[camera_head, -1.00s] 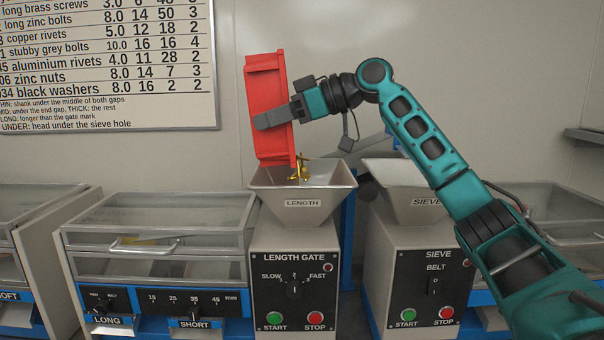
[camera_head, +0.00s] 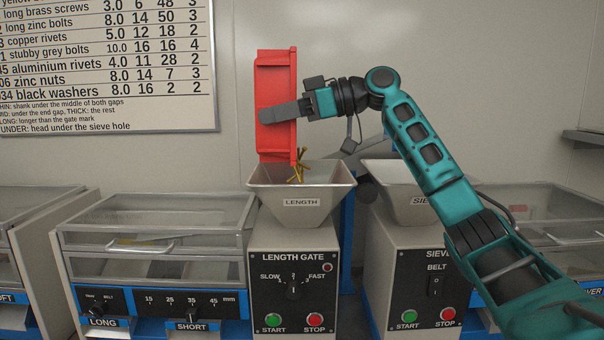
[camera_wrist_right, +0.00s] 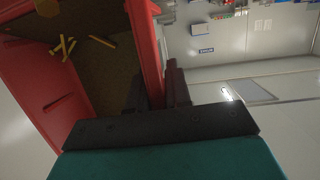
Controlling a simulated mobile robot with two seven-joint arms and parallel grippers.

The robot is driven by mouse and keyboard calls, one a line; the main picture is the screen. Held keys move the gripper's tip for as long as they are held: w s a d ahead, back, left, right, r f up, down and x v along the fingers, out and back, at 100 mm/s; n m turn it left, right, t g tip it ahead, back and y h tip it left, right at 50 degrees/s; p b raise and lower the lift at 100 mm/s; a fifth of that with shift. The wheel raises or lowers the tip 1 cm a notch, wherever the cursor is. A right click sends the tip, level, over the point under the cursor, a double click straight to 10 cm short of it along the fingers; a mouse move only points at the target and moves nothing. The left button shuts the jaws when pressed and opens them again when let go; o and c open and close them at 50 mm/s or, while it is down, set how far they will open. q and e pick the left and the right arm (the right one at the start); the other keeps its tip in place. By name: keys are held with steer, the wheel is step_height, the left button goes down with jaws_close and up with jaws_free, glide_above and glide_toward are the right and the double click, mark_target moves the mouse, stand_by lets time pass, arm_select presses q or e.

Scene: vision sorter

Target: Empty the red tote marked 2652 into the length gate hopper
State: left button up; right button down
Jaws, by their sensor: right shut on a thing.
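The red tote (camera_head: 276,80) is held on its end above the length gate hopper (camera_head: 318,180), its lower end just over the hopper's left side. My right gripper (camera_head: 280,113) is shut on the tote's wall. Several brass-coloured screws (camera_head: 298,168) are at the tote's lower edge, over the hopper mouth. In the right wrist view the tote (camera_wrist_right: 150,50) shows its inside, with several brass pieces (camera_wrist_right: 66,46) there. The right gripper's fingers (camera_wrist_right: 160,85) are on its wall. The number on the tote is not visible. My left gripper is not in view.
The length gate (camera_head: 294,280) has a speed dial and START and STOP buttons. The sieve hopper (camera_head: 395,190) stands close on the right. A clear-lidded bin unit (camera_head: 155,240) stands on the left. A printed chart (camera_head: 105,65) hangs on the wall.

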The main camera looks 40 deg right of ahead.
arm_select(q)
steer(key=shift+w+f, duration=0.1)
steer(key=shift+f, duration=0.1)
arm_select(e)
steer(key=shift+r, duration=0.1)
arm_select(q)
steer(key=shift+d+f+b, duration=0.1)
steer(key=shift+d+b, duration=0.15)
steer(key=shift+b, duration=0.2)
arm_select(e)
steer(key=shift+s+d+t+y, duration=0.15)
steer(key=shift+d+t+y, duration=0.05)
steer(key=shift+t+y, duration=0.1)
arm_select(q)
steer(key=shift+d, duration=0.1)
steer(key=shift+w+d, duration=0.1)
arm_select(e)
steer(key=shift+s+d+r, duration=0.1)
steer(key=shift+r, duration=0.1)
steer(key=shift+b, duration=0.45)
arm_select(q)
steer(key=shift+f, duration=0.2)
arm_select(e)
steer(key=shift+y, duration=0.3)
